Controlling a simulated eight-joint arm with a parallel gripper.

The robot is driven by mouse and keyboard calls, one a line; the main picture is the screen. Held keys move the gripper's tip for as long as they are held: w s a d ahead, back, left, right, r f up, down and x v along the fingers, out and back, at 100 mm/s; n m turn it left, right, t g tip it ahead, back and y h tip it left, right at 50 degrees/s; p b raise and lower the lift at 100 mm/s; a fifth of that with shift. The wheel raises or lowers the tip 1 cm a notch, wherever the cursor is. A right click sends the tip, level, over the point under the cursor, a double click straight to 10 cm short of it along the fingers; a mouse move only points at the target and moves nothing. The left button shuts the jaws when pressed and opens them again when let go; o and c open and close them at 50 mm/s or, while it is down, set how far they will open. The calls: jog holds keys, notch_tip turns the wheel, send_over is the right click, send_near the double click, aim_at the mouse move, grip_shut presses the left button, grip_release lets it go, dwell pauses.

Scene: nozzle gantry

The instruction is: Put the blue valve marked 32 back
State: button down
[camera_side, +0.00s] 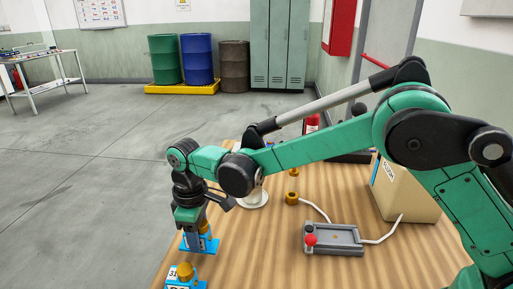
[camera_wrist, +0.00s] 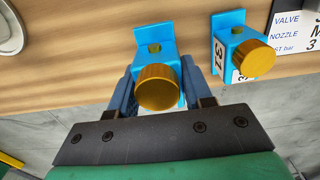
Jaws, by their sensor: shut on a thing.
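My gripper (camera_side: 192,222) points down at the table's left edge, shut on a blue valve (camera_side: 210,244) with a brass-coloured knob. In the wrist view the same blue valve (camera_wrist: 166,43) sits between the two fingers of my gripper (camera_wrist: 162,92), its round knob facing the camera. I see no number on it, so I cannot tell its mark. I cannot tell whether it touches the table. A second blue valve with a brass knob (camera_side: 185,271), marked 31, stands nearer the side camera. In the wrist view this valve (camera_wrist: 232,22) is to the right, apart from my gripper.
A wooden table (camera_side: 254,262) carries a grey control box (camera_side: 334,240) with a red knob, a brass fitting (camera_side: 292,198) and a cardboard box (camera_side: 405,190). A white printed sign (camera_wrist: 296,22) lies beside the second valve. A round metal piece (camera_wrist: 9,30) shows at upper left.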

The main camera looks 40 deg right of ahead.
jog(key=shift+f, duration=1.25)
jog(key=shift+c, duration=1.8)
grip_release()
jog(key=shift+f, duration=0.15)
